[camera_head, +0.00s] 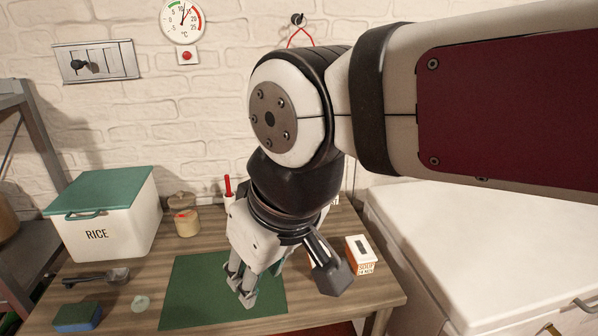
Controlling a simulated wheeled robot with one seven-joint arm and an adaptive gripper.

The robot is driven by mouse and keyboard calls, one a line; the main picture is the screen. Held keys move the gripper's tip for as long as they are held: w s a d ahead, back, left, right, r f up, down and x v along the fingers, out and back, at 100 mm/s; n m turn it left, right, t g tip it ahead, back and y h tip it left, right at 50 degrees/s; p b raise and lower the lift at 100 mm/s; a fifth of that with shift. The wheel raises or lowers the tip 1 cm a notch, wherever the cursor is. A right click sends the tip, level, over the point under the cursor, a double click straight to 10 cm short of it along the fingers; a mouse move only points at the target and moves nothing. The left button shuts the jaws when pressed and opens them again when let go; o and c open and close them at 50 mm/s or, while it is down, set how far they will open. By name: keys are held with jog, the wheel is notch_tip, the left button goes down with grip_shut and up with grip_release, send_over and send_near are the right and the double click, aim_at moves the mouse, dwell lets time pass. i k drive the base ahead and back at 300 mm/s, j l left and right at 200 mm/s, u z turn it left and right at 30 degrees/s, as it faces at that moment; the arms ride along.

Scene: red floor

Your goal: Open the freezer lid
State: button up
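The freezer lid (482,222) is a broad white top on the white chest freezer (430,306) at the right. It looks shut. A handle (583,304) shows at the lower right edge of the picture. My gripper (241,294) points down over the green mat on the table, left of the freezer and apart from it. Its fingers are seen at an angle, and I cannot tell how far apart they are. No object shows between them. My arm crosses the upper right and hides part of the wall above the freezer.
The wooden table (340,308) holds a green mat (190,291), a white RICE box (105,222) with green lid, a jar (184,218), a scoop (98,279), a blue sponge (78,317) and a small box (361,254). A grey shelf (14,145) stands left.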

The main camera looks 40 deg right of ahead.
aim_at(491, 259)
jog(key=k+z, duration=0.3)
jog(key=z, duration=0.15)
jog(key=k+l+z, duration=0.1)
jog(key=k+z, duration=0.2)
jog(key=z, duration=1.85)
jog(key=j+u, duration=0.2)
jog(key=j, duration=0.3)
